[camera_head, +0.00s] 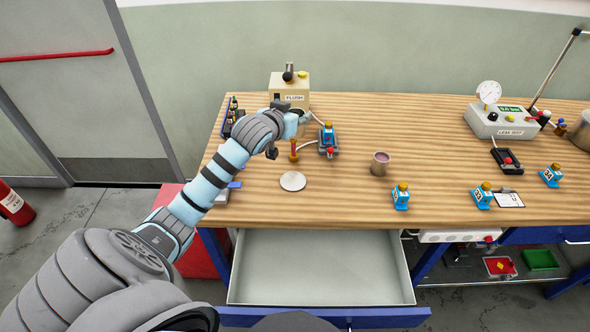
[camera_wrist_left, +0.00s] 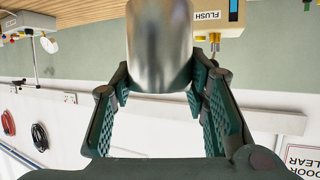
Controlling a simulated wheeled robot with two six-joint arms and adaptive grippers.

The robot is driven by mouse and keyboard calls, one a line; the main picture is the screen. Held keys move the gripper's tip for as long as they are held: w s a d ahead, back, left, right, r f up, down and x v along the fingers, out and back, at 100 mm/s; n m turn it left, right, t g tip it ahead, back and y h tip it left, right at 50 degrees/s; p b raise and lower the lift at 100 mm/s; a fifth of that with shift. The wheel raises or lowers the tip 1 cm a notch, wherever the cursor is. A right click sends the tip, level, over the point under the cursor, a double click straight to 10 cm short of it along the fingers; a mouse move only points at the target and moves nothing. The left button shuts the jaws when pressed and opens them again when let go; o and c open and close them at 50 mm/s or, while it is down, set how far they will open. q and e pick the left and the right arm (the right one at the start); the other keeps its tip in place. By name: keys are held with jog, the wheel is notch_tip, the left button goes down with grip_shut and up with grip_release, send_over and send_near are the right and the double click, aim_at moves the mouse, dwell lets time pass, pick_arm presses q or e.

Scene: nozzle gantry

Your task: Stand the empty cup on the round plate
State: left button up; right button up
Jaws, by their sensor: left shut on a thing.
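A metal cup (camera_wrist_left: 160,45) is between the fingers of my left gripper (camera_wrist_left: 160,85) in the left wrist view, and the gripper is shut on it. In the head view my left gripper (camera_head: 284,134) is above the back left of the table, in front of the flush box, and mostly hides the cup. The inside of the held cup cannot be seen. The round plate (camera_head: 293,181) is a pale disc lying bare on the table, nearer the front edge than the gripper. A second cup (camera_head: 380,163) stands to the right with purplish contents. My right gripper is not in view.
The flush box (camera_head: 289,88) stands behind the gripper. An open drawer (camera_head: 320,267) juts out below the front edge. The table's middle is mostly clear.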

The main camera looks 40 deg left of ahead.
pick_arm(q)
jog(key=f, duration=0.4)
jog(key=f+b, duration=0.1)
jog(key=f, duration=0.2)
jog(key=shift+s, duration=0.3)
jog(key=f+b, duration=0.1)
jog(key=f, duration=0.4)
jog(key=f+b, duration=0.1)
jog(key=f, duration=0.5)
jog(key=shift+s+f, duration=0.2)
jog(key=shift+f, duration=0.05)
jog(key=shift+s+r, duration=0.1)
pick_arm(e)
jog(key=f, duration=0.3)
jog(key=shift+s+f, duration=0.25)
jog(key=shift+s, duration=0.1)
pick_arm(q)
jog(key=o, duration=1.1)
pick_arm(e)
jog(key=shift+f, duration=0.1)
